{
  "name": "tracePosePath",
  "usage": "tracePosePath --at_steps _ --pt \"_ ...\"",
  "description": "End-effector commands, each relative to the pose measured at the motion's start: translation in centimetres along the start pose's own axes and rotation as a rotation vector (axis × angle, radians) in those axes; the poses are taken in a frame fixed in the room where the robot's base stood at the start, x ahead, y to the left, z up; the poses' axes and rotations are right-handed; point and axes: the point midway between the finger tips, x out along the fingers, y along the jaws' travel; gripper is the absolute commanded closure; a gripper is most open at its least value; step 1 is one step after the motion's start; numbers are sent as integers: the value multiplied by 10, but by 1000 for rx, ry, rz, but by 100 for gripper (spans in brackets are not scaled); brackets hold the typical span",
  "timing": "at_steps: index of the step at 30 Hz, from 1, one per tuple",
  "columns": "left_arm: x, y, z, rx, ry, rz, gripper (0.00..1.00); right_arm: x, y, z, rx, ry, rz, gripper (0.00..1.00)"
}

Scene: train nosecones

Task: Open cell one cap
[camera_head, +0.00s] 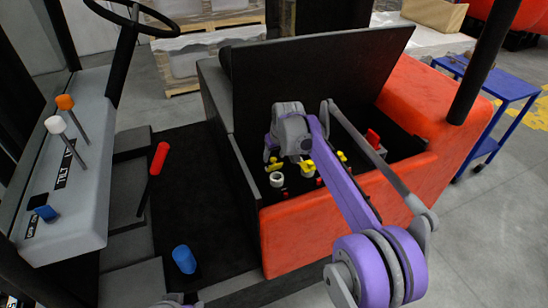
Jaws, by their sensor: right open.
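My right gripper (291,158) reaches down into the open battery compartment of an orange-red vehicle, its purple arm coming in from the lower right. It is open, and its fingertips are small and partly hidden by the arm. Yellow caps show around it: one at the left (273,164), one just right of the gripper (307,167) and one further right (341,157). A white round cell opening (277,180) lies below the left cap. Contact between the fingers and a cap cannot be told. No readable label tells which cap is cell one.
A black lid (320,75) stands raised behind the compartment. A red part (373,138) sits inside at the right. The orange body wall (290,235) borders the front. A grey lever console (65,180) and steering wheel (132,25) are left; a blue cart (505,85) is right.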

Motion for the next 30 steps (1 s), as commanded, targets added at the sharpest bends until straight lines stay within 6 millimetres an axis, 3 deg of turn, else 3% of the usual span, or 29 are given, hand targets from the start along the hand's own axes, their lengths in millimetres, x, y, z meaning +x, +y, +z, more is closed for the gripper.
tracePosePath --at_steps 5,14,23,30 --pt "1 0 0 0 0 0 50 13 0 0 0 0 0 43" --pt "1 0 0 0 0 0 50 15 0 0 0 0 0 45" --pt "1 0 0 0 0 0 50 15 0 0 0 0 0 99" --pt "0 0 0 0 0 0 50 15 0 0 0 -3 0 100"
